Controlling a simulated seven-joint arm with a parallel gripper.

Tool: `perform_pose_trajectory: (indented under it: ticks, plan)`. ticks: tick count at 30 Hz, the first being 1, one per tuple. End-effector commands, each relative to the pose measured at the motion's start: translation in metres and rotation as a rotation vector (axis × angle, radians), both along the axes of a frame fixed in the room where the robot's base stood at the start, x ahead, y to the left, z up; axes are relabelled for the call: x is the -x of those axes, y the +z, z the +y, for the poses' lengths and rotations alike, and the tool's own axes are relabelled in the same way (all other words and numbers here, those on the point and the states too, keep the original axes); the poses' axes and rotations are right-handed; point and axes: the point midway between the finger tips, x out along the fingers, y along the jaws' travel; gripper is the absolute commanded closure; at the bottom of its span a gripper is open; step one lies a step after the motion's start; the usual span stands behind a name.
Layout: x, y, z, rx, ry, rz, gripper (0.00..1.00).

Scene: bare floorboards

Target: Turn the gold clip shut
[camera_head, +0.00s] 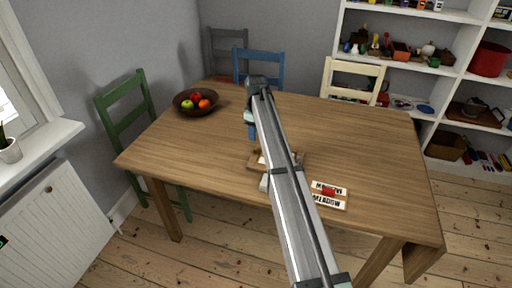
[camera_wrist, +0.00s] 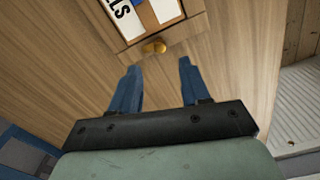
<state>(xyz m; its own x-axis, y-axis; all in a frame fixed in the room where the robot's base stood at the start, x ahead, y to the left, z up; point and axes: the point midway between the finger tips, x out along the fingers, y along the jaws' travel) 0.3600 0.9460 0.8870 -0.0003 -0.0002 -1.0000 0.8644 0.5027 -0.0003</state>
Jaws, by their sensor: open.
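The gold clip (camera_wrist: 153,47) shows in the wrist view as a small gold piece at the near edge of a wooden frame (camera_wrist: 190,26). The frame lies on the table and holds a white lettered card (camera_wrist: 124,18). My gripper (camera_wrist: 157,68) is open, with its two blue fingers apart and nothing between them. The clip lies just beyond the fingertips, roughly midway between them, and I see no contact. In the head view my arm covers most of the frame (camera_head: 257,165), and the clip cannot be made out clearly there.
A fruit bowl (camera_head: 196,103) stands at the table's back left. Chairs stand around the table, and the tabletop to the right is clear.

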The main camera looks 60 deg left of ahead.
Motion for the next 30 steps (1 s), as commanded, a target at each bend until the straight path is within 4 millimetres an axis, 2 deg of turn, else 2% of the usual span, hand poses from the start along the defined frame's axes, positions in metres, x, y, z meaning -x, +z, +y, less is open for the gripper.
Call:
perform_pose_trajectory:
  ticks: [1,6,15,28,30]
  plan:
    - [0.000,-0.011,-0.001,0.001,0.000,0.000,0.54]
    - [0.000,-0.039,0.000,0.001,0.000,0.000,0.54]
    - [0.000,-0.073,0.000,0.000,-0.001,0.000,0.54]
    - [0.000,-0.079,0.000,0.000,-0.001,0.000,0.54]
    - [0.000,-0.079,0.000,0.000,-0.001,0.000,0.60]
